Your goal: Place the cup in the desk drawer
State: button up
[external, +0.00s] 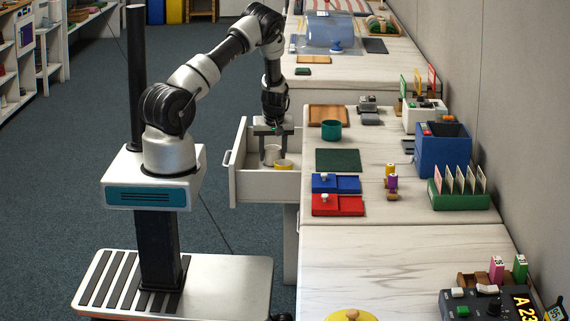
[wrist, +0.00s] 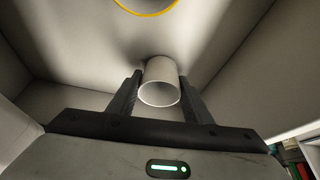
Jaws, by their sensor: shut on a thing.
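A white cup (wrist: 160,72) is between the two fingers of my gripper (wrist: 160,98) in the wrist view. In the external view my gripper (external: 272,146) points down into the open desk drawer (external: 266,188), shut on the white cup (external: 272,154). The cup is inside the drawer's walls; I cannot tell whether it touches the drawer floor. A yellow-rimmed round dish (external: 284,164) sits in the drawer beside the cup. Its rim also shows at the top of the wrist view (wrist: 150,10).
A green cup (external: 331,130), a brown tray (external: 328,114) and a dark green mat (external: 338,159) are on the desktop right of the drawer. Blue (external: 336,184) and red (external: 338,205) boxes stand in front of the mat. The drawer's front panel (external: 236,157) stands out at left.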

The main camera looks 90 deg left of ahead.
jog(key=shift+f, duration=0.15)
jog(key=o, duration=1.1)
jog(key=shift+d+r, duration=0.1)
jog(key=shift+r, duration=0.45)
jog(key=p+v, duration=0.3)
jog(key=v, duration=0.8)
jog(key=shift+d+r, duration=0.1)
jog(key=shift+r, duration=0.05)
